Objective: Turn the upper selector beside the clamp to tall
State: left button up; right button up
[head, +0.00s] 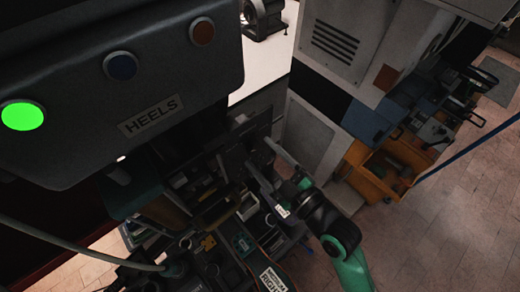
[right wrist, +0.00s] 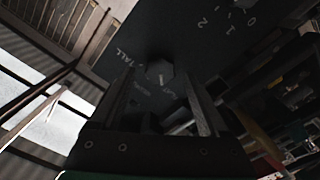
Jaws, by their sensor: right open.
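In the right wrist view a dark panel (right wrist: 190,25) carries the pale word TALL at its left and other small pale lettering below a knob. The knob of the selector (right wrist: 159,71) is grey and faceted, and a pale mark shows just beneath it. My right gripper (right wrist: 161,90) is open, with one finger on each side of the knob's line. I cannot tell whether either finger touches it. In the head view my right gripper (head: 270,162) reaches into the dark machine below the HEELS sign. The selector cannot be made out there. My left gripper is not in view.
The dark control box (head: 110,75) with a lit green lamp overhangs the left. A bench (head: 205,250) crowded with small parts and holders lies below. An orange bin (head: 375,172) and grey cabinet stand right of my arm. Open tiled floor is at lower right.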

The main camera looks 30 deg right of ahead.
jog(key=shift+w+a, duration=0.15)
jog(key=shift+w, duration=0.5)
grip_shut()
jog(key=shift+m, duration=0.4)
jog(key=m+p, duration=0.1)
jog(key=m, duration=0.3)
jog(key=shift+r+p, duration=0.1)
jog(key=shift+p, duration=0.2)
jog(key=m+p, duration=0.1)
jog(key=m, duration=0.5)
jog(key=shift+p, duration=0.35)
jog(key=m, duration=0.9)
